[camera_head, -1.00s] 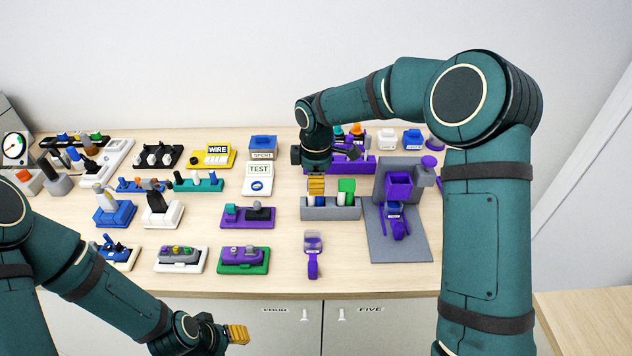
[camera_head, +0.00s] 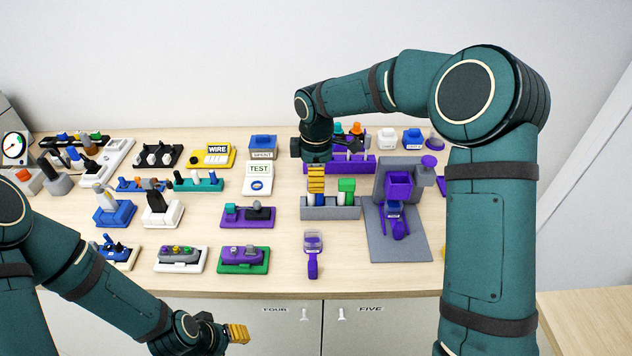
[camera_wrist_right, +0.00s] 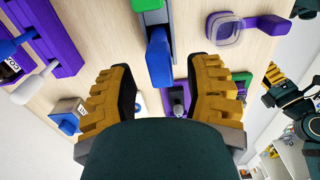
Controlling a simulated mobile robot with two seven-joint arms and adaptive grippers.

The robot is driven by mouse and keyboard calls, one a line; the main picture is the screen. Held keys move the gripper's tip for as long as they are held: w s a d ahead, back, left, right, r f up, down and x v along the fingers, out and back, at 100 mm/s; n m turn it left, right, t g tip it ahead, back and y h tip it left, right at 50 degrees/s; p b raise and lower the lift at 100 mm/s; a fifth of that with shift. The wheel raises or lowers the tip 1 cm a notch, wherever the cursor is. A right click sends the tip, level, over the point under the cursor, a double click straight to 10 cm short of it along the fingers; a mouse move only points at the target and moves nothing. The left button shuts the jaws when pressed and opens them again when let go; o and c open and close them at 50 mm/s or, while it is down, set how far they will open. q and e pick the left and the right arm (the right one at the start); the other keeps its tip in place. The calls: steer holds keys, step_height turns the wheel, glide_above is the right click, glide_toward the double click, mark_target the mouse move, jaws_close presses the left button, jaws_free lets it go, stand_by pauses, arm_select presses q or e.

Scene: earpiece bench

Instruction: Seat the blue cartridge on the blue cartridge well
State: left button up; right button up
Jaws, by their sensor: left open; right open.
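In the right wrist view a blue block, which looks like the blue cartridge (camera_wrist_right: 158,58), stands in a grey rack, seen between my open right fingers (camera_wrist_right: 163,80); no contact is visible. In the head view my right gripper (camera_head: 316,180) is over the left end of the grey rack (camera_head: 332,213) and hides most of the blue block. A green block (camera_head: 347,186) stands in the same rack. I cannot tell for certain which thing is the blue cartridge well. My left gripper (camera_head: 237,334) is open and empty in front of the bench edge.
A grey board (camera_head: 410,248) at the right bears a purple fixture (camera_head: 398,184). A purple-handled tool with a clear head (camera_head: 312,243) lies in front of the rack. A purple rack (camera_head: 360,166) stands behind. Several small units fill the left side.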

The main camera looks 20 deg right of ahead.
step_height(320, 180, up, 10)
stand_by(0.3)
